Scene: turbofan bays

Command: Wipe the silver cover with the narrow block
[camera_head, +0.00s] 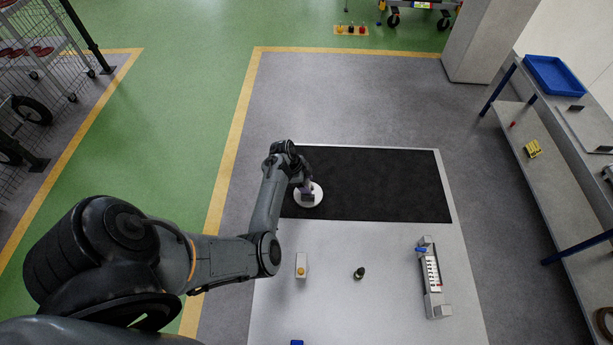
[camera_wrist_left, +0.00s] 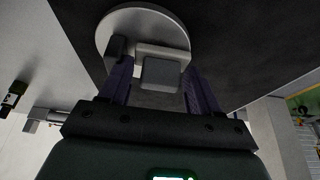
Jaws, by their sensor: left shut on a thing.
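The silver cover (camera_head: 316,201) is a round pale disc lying at the left edge of the black mat. In the left wrist view the cover (camera_wrist_left: 118,22) shows at the top, partly hidden by the block and fingers. A small grey block (camera_head: 308,197) is over the cover. In the left wrist view the block (camera_wrist_left: 162,73) is between the purple fingers. My left gripper (camera_head: 306,188) is shut on this block, above the cover; its fingers also show in the left wrist view (camera_wrist_left: 157,80). I cannot tell whether the block touches the cover. My right gripper is not in view.
The black mat (camera_head: 380,185) lies on a light table (camera_head: 340,310). A shelf with a blue tray (camera_head: 555,76) stands at right.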

